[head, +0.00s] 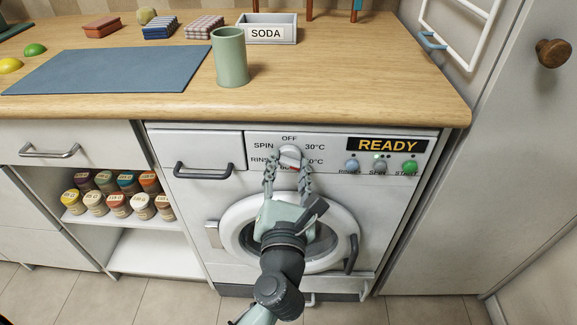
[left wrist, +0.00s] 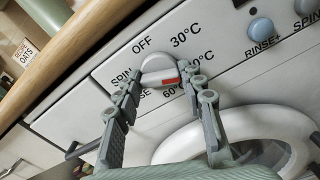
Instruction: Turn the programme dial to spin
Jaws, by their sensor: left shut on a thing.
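The programme dial (head: 290,153) is a pale round knob on the washing machine's white panel, ringed by the labels OFF, 30°C, 40°C, 60°C, RINSE and SPIN. SPIN is at its upper left in the head view. My left gripper (head: 287,160) is shut on the dial, one finger on each side. The left wrist view also shows the dial (left wrist: 158,70) between the fingertips of my left gripper (left wrist: 162,78). A red mark on the dial's lower edge points toward 60°C. The fingers partly cover the lower labels. My right gripper is not in view.
The display (head: 388,145) reads READY, above the RINSE+, SPIN and START buttons. The round door (head: 230,240) is below. The wooden worktop (head: 330,100) overhangs the panel and holds a green cup (head: 229,58). A drawer handle (head: 203,171) sticks out at left.

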